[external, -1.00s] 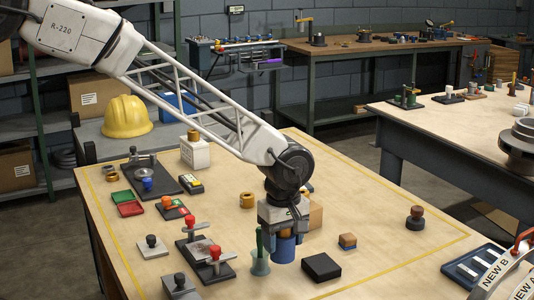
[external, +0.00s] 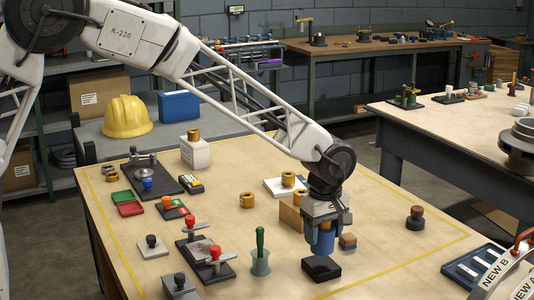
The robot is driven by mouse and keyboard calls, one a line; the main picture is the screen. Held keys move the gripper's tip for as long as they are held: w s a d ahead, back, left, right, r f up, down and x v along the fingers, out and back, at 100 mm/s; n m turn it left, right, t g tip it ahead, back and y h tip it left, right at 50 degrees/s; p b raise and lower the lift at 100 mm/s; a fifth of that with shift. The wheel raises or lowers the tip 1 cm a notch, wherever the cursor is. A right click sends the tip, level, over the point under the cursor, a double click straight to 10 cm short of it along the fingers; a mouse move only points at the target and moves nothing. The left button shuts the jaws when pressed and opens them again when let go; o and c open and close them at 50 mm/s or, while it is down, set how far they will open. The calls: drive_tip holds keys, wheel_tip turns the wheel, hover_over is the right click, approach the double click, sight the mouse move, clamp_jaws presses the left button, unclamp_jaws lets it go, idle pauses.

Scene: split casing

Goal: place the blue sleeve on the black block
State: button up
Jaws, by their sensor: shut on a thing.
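The blue sleeve (external: 322,243) is held upright between the fingers of my gripper (external: 321,232). My gripper is shut on it, with the sleeve's lower part showing below the fingers. The black block (external: 321,268) lies flat on the table at the front. The sleeve is over the block's back part in the picture. I cannot tell whether the sleeve's bottom touches the block's top.
A green-handled tool stands in a grey-green cup (external: 260,262) left of the block.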

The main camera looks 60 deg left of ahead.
drive_tip(key=shift+w, duration=0.1)
idle(0.3)
drive_tip(key=shift+f, duration=1.65)
drive_tip(key=shift+f, duration=0.15)
drive_tip(key=o, duration=1.5)
wheel_tip(320, 180, up, 12)
